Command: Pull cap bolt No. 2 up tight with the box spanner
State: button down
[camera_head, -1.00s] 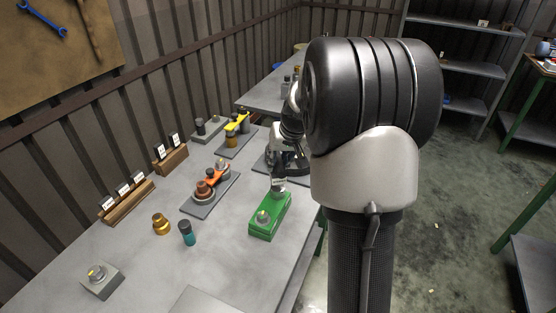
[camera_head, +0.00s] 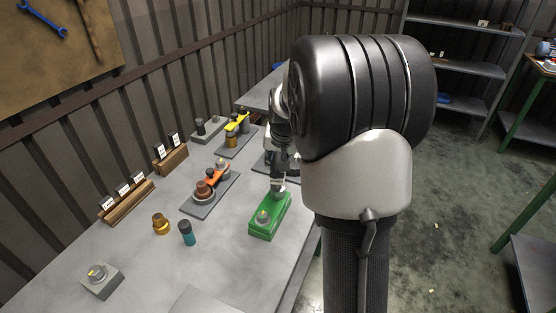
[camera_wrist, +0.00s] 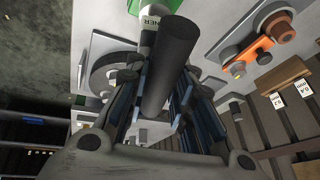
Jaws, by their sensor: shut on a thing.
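The box spanner shows in the wrist view as a long dark cylinder (camera_wrist: 168,65), with a pale lettered part reading "NER" beyond it. My gripper (camera_wrist: 160,84) is shut on the spanner, one finger on each side. In the head view my gripper (camera_head: 278,178) is over the far end of the green block (camera_head: 262,234), with the spanner's lower part at that end. A grey round bolt head (camera_head: 263,217) shows at the block's near end. Any bolt under the spanner is hidden, so its seating and the bolt numbers cannot be told.
An orange-barred fixture (camera_head: 209,187) stands left of the green block, and a yellow-barred one (camera_head: 237,122) farther back. A brass part (camera_head: 161,223), a teal-and-black bottle (camera_head: 187,233) and a grey block (camera_head: 101,281) stand nearer. The bench between them is clear.

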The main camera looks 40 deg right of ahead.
jog(key=shift+m, duration=0.7)
jog(key=shift+n, duration=0.3)
jog(key=shift+r, duration=0.1)
jog(key=shift+r+p, duration=2.15)
jog(key=shift+r, duration=0.35)
